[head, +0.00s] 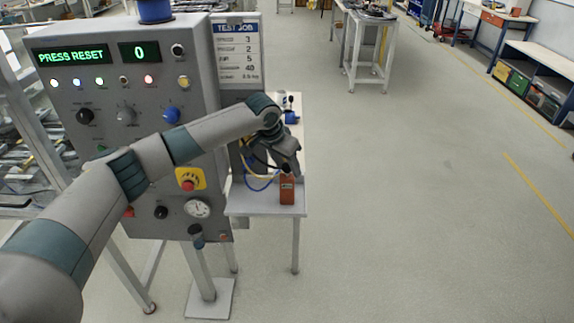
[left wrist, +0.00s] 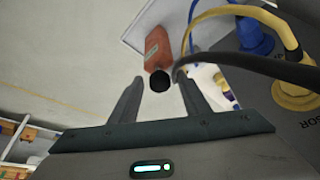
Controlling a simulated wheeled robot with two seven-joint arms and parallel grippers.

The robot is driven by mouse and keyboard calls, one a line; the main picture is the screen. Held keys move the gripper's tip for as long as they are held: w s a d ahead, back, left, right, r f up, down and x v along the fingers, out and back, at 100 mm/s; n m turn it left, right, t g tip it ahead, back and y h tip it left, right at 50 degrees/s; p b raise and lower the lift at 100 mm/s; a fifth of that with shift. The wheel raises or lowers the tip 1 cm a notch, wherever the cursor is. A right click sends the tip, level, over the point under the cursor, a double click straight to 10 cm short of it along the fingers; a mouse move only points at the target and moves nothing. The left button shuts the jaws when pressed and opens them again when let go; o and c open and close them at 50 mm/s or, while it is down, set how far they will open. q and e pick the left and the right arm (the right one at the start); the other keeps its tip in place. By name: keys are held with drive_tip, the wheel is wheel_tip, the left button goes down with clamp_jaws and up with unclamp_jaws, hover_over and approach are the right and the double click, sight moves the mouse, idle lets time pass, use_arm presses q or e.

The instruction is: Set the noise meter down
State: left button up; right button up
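The noise meter is an orange-red handheld box (head: 287,190) with a dark round top. It stands upright near the front right corner of the small white side table (head: 262,207). In the left wrist view its orange body (left wrist: 157,46) and black ball (left wrist: 160,81) show between and beyond the fingertips. My left gripper (head: 287,170) is just above the meter, pointing down. In the left wrist view the fingers of my left gripper (left wrist: 161,78) are spread, with gaps on both sides of the ball. My right gripper is in neither view.
The grey control panel (head: 140,95) stands left of the side table, its display reading PRESS RESET and 0. Yellow and blue cables (head: 258,180) hang beside the meter. A small blue-and-white item (head: 290,115) is at the table's back. Floor to the right is clear.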

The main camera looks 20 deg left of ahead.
use_arm(q)
drive_tip(key=shift+s+a+r, duration=0.1)
drive_tip(key=shift+r, duration=0.35)
drive_tip(key=b+v, duration=0.3)
drive_tip(key=v, duration=0.8)
drive_tip(key=shift+s+r, duration=0.1)
drive_tip(key=shift+s, duration=0.05)
idle(0.4)
